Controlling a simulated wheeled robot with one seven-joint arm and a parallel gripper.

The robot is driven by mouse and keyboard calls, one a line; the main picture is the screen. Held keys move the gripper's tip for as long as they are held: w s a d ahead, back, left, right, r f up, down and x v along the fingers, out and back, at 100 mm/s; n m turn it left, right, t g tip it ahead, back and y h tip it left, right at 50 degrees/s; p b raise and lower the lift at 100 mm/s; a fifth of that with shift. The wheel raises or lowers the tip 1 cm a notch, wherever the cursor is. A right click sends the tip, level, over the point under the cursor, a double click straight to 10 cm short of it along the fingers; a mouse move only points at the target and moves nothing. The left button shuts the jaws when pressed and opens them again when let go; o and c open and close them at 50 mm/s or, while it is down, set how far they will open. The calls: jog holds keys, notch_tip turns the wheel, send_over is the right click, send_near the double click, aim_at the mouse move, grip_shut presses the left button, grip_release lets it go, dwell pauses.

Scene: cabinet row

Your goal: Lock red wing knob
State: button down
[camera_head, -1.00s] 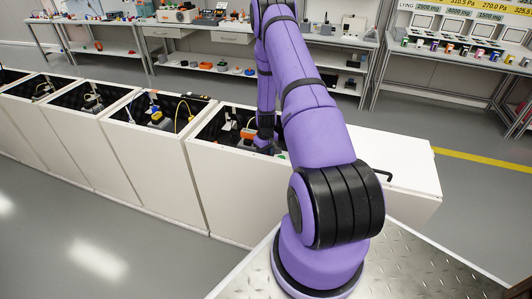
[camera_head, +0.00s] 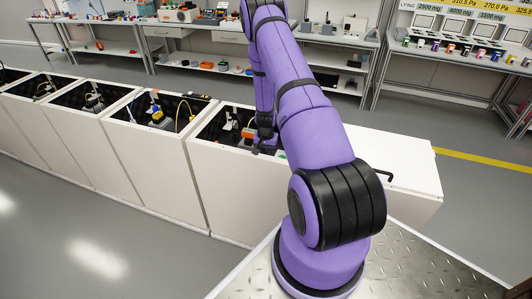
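My purple arm reaches from the lower right up and over the nearest open cabinet (camera_head: 240,182). My gripper (camera_head: 262,148) is at the arm's far end, low at that cabinet's opening, dark and small in the picture. Whether its fingers are open or shut cannot be made out. I cannot pick out a red wing knob; the arm and the cabinet's walls hide much of the inside. A small orange-red part (camera_head: 249,133) shows inside the cabinet, just left of the gripper.
More open white cabinets (camera_head: 130,140) run in a row to the left. Workbenches with shelves (camera_head: 215,45) stand behind. The grey floor in front of the row is clear.

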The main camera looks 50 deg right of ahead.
jog(key=shift+m, duration=0.7)
jog(key=c, duration=1)
grip_release()
jog(key=shift+c, duration=0.2)
notch_tip(320, 180, up, 11)
jog(key=shift+w, duration=0.1)
